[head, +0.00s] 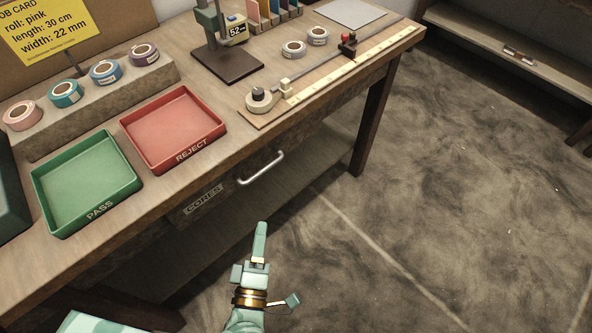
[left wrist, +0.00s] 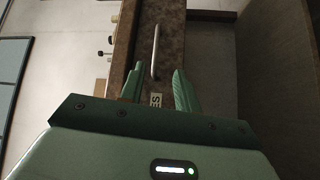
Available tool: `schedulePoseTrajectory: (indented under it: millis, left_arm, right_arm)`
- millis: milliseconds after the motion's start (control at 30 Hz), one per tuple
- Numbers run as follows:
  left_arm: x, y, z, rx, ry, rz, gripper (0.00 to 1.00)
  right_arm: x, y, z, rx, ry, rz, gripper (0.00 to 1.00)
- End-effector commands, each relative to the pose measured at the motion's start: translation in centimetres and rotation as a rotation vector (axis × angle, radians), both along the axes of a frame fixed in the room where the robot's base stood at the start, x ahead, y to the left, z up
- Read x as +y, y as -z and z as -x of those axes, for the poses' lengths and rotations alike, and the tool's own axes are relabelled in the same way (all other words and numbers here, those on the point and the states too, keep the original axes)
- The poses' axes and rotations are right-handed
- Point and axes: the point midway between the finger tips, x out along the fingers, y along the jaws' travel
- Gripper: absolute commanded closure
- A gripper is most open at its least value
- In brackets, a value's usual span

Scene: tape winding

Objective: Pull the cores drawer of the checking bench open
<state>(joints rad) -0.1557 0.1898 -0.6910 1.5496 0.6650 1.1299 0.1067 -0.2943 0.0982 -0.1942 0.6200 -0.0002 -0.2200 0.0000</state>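The cores drawer (head: 222,190) sits under the bench top, its front marked CORES; it looks shut. Its pale bar handle (head: 261,168) is on the drawer front. My left gripper (head: 260,228) is in front of the bench, below the handle in the head view and apart from it. In the left wrist view the two fingers of my left gripper (left wrist: 158,70) are spread with nothing between them. The handle (left wrist: 156,50) lies just past the fingertips, pointing along the fingers, on the brown drawer front (left wrist: 171,28). My right gripper is not in view.
On the bench top stand a green PASS tray (head: 88,181), a red REJECT tray (head: 173,128), tape rolls (head: 67,92), a gauge stand (head: 230,62) and a ruler board (head: 330,75). A lower shelf (head: 237,225) runs under the drawer. The floor to the right is clear.

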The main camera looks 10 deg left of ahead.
Motion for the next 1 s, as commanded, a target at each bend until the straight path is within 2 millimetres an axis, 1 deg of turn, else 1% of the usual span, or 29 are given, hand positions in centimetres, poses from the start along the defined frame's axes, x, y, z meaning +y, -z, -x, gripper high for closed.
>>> schedulePoseTrajectory:
  millis: [33,167,267,367,500,600,700,833,1000]
  left_arm:
    - [0.2,0.4,-0.1,-0.007,-0.02,0.043,0.68]
    - [0.4,-0.4,-0.7,-0.023,-0.041,0.087,0.68]
    - [0.6,-0.7,-2.2,-0.026,-0.041,0.086,0.68]
    - [0.9,-0.9,-4.4,-0.026,-0.042,0.083,0.68]
    - [1.3,-1.3,-8.0,-0.026,-0.04,0.081,0.68]
    - [1.5,-1.6,-10.5,-0.024,-0.039,0.081,0.68]
    - [1.8,-1.8,-12.7,-0.024,-0.04,0.082,0.68]
    - [2.0,-2.1,-14.7,-0.022,-0.039,0.082,0.68]
    - [2.1,-2.4,-16.0,-0.022,-0.039,0.081,0.68]
  right_arm:
    - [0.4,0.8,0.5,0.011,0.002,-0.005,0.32]
    - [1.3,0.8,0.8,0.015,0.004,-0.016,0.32]
    - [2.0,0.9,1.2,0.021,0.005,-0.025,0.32]
    - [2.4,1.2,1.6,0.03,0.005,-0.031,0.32]
    - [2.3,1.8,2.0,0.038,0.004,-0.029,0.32]
    - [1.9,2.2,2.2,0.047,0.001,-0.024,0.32]
    - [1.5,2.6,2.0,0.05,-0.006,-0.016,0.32]
    - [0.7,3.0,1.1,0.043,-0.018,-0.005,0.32]
    - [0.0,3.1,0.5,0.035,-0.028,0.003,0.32]
